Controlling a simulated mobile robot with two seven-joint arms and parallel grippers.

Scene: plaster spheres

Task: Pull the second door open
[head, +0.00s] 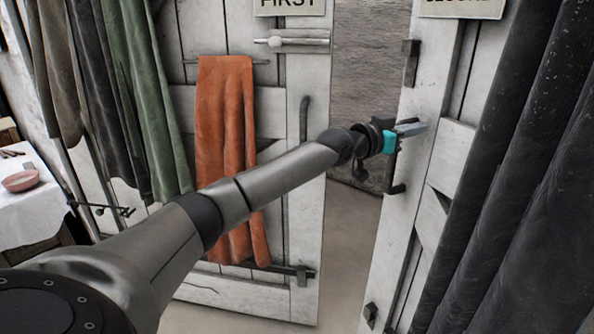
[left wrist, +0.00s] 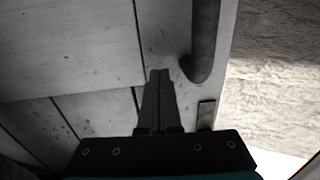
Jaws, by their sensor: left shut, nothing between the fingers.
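The second door (head: 438,150) is white planked wood at the right of the head view, under a partly cut-off sign (head: 462,8). It stands at an angle, with a gap between it and the first door. Its dark handle (head: 397,188) is partly hidden behind my left gripper (head: 424,127). In the left wrist view the curved handle (left wrist: 205,45) is just right of my gripper (left wrist: 159,73). The fingers are shut and empty, against or close to the door planks (left wrist: 70,45); contact cannot be told. My right gripper is out of view.
The first door (head: 305,215) carries a hanging orange cloth (head: 226,150) and a dark handle (head: 304,118). Dark curtains (head: 520,170) hang right of the second door. Green and black cloths (head: 150,110) hang at left, near a white-covered table (head: 35,205).

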